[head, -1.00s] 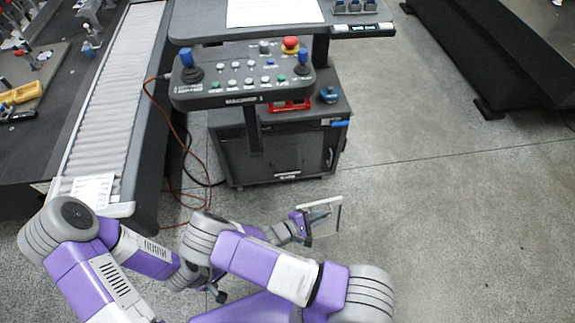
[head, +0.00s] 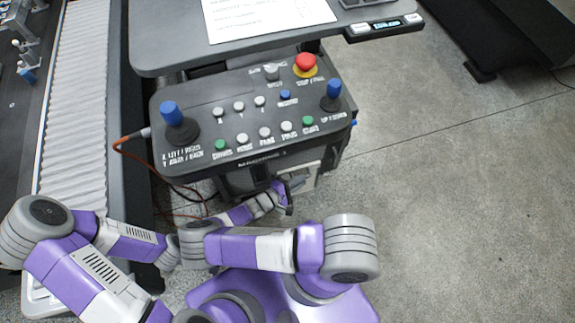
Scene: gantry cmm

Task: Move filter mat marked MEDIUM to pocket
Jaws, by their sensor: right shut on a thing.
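My right gripper (head: 292,190) is low in the middle of the head view, just below the front edge of the control console. It is shut on a thin, pale, framed piece (head: 310,179), which looks like the filter mat. The console and the gripper hide part of the piece, and no MEDIUM marking can be read on it. I cannot make out a pocket in this view. My left arm comes in from the left, but its gripper is not visible.
The control console (head: 245,105) with joysticks, buttons and a red stop knob (head: 305,63) stands close ahead. A shelf with a paper sheet (head: 262,16) is above it. Grey floor (head: 460,190) is open on the right.

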